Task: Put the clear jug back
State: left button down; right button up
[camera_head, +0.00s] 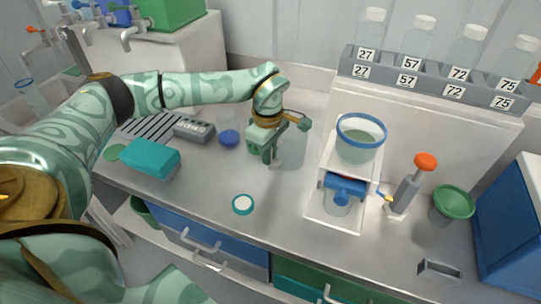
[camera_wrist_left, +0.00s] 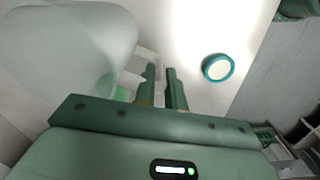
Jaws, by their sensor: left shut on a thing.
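The clear jug (camera_head: 292,152) is a faint see-through vessel just right of my left gripper (camera_head: 272,160) in the head view. It looms large and cloudy at the upper left of the left wrist view (camera_wrist_left: 65,50). My left gripper (camera_wrist_left: 158,75) is shut on it, with its narrow fingers beside the jug's wall. The exact grip, probably at the handle, is hard to see. I cannot tell whether the jug touches the bench. My right gripper is not in view.
A white-and-teal disc (camera_head: 243,204) lies near the bench front. A white stand (camera_head: 318,207) bears a blue-rimmed vessel (camera_head: 360,145). An orange-knobbed pump (camera_head: 405,190) and green funnel (camera_head: 454,203) stand right. A teal box (camera_head: 150,158) lies left. Numbered bottles sit in a rack (camera_head: 430,85) behind.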

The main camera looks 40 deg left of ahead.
pick_arm(q)
jog(key=shift+f, duration=0.3)
jog(key=c, duration=1.5)
grip_release()
jog(key=shift+f, duration=0.1)
jog(key=shift+o, duration=0.2)
notch_tip(320, 180, up, 12)
jog(key=p, duration=0.3)
jog(key=shift+r, duration=0.2)
jog(key=shift+a, duration=0.1)
